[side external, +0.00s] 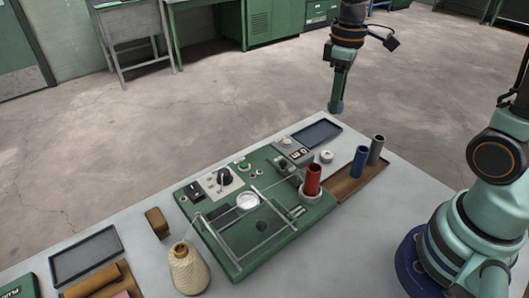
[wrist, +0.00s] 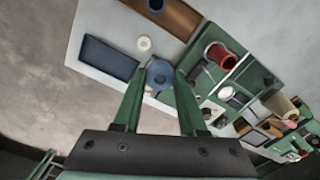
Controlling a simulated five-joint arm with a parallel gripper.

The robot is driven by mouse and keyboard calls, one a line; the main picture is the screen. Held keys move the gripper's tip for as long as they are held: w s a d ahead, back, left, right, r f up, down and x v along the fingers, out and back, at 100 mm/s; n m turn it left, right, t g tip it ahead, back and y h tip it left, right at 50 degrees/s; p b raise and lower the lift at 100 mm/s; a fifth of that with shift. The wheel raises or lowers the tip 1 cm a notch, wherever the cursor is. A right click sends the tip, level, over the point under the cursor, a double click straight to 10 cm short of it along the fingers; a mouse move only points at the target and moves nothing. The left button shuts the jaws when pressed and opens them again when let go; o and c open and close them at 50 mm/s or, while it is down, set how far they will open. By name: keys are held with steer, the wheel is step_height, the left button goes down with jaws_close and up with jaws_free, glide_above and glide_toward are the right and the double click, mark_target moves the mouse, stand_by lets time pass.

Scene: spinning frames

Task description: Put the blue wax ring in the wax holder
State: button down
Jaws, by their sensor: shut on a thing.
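My gripper (side external: 337,98) is shut on the blue wax ring (side external: 336,106), high above the floor just beyond the table's far edge. I cannot tell for sure which part is the wax holder. A small white round piece (side external: 326,156) stands on the table near the dark tray, and it also shows in the wrist view (wrist: 144,43). A white round dish (side external: 247,201) sits in the green machine's middle.
A red spool (side external: 312,180) stands upright on the green machine (side external: 225,236). Blue (side external: 359,162) and grey (side external: 376,150) tubes stand in a brown tray (side external: 345,191). A dark blue tray (side external: 317,133) lies at the far corner. A thread cone (side external: 188,268) stands nearer.

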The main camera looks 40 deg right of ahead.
steer(key=s+a+m, duration=0.2)
steer(key=a+m, duration=0.2)
steer(key=m, duration=0.1)
steer(key=r, duration=0.1)
glide_above(262, 291)
step_height(262, 291, down, 20)
steer(key=shift+r, duration=0.25)
steer(key=shift+d+f, duration=0.1)
steer(key=shift+c, duration=2.3)
jaws_free()
